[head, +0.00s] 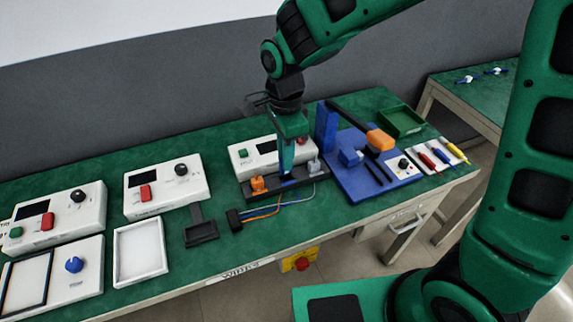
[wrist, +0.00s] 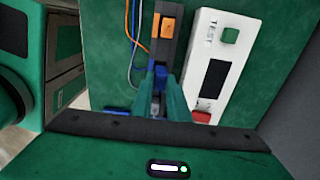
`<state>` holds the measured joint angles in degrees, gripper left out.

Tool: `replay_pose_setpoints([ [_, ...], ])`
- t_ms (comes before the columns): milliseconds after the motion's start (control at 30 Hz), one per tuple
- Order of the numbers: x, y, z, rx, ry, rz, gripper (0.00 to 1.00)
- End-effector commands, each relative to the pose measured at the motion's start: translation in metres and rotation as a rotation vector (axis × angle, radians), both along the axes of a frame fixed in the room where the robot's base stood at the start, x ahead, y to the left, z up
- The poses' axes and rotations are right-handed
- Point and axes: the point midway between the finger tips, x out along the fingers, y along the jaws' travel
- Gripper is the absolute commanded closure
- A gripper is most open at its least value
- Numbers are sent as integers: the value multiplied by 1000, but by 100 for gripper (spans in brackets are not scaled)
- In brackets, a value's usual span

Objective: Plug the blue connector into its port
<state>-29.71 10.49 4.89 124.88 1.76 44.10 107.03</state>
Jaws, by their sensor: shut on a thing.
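The blue connector (head: 289,183) is between the fingertips of my gripper (head: 286,172), low at the middle of a dark port strip (head: 322,188). In the wrist view, my gripper (wrist: 160,88) is shut on the blue connector (wrist: 160,72). An orange connector (head: 257,184) sits at the strip's left end and shows beyond my fingers in the wrist view (wrist: 167,27). A grey connector (head: 313,166) is at the right end. The port under the blue connector is hidden; I cannot tell whether it is seated.
A white tester box (head: 245,157) with a green button stands directly behind the strip. Orange and blue wires run in front to a black block (head: 234,220). A blue fixture (head: 375,185) with an orange-headed hammer-like lever (head: 380,139) is to the right. White panels stand left.

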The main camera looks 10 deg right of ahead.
Motion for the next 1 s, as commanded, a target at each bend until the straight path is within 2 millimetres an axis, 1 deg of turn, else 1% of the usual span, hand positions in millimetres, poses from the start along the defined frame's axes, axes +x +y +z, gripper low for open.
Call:
replay_pose_setpoints([
  [133, 2, -3, -9, -2, 2, -1, 100],
  [300, 2, -3, -32, -2, 3, -1, 100],
  [400, 2, -3, -41, -2, 2, -1, 100],
  [800, 2, -3, -45, 0, 0, -2, 100],
  [833, 2, -3, -44, 0, -1, -2, 78],
  [867, 2, -3, -44, 0, -1, -2, 71],
  [900, 2, -3, -44, 0, -1, -2, 67],
  [1000, 2, -3, -44, 0, -1, -2, 67],
])
